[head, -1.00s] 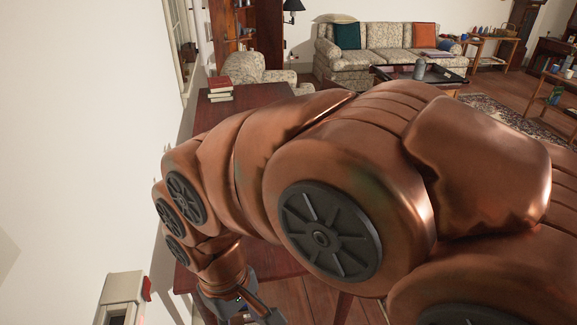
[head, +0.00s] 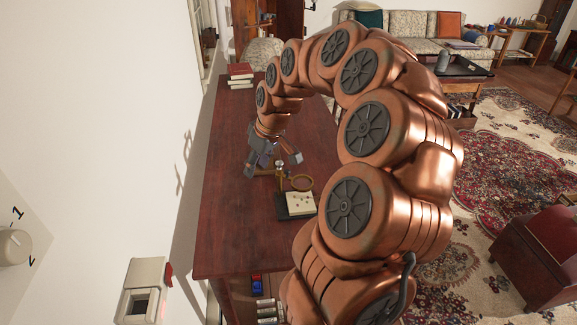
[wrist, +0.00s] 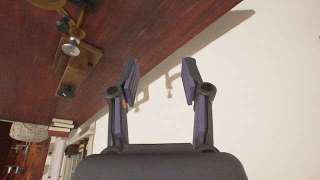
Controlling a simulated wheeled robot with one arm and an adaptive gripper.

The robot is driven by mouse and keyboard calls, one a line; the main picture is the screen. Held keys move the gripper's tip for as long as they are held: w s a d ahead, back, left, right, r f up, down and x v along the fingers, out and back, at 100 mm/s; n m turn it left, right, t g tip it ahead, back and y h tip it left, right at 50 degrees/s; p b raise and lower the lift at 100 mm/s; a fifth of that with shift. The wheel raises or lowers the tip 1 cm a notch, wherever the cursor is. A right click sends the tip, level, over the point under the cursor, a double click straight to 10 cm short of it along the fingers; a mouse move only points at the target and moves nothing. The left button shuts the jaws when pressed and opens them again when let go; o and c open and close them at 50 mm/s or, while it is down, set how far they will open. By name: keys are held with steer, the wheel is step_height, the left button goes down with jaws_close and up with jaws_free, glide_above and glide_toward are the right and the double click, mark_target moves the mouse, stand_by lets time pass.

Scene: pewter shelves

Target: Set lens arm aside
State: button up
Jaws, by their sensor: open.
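A small magnifier stand is on the dark red desk in the head view. Its lens arm carries a round brown-rimmed lens (head: 302,183) beside a brass post (head: 280,178). The lens sits above a black base holding a pale card (head: 299,203). My gripper (head: 272,163) is open and empty just behind the stand. In the wrist view my gripper (wrist: 160,80) has its fingers spread, with only wall and desk edge between them. A wooden piece (wrist: 76,70) with a brass knob (wrist: 71,47) lies left of the fingers, apart from them.
The desk (head: 228,235) has free room at its near left. Red and white books (head: 240,75) are stacked at its far end. The white wall (head: 90,130) runs close along the left. A wall box (head: 143,290) is at the lower left. A patterned rug (head: 480,150) lies right.

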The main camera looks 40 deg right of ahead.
steer(key=m+t+h, duration=0.1)
glide_toward(287, 170)
steer(key=shift+p+x, duration=1.4)
steer(key=shift+x, duration=2.65)
steer(key=shift+c, duration=0.2)
steer(key=shift+d+r, duration=0.1)
jaws_close()
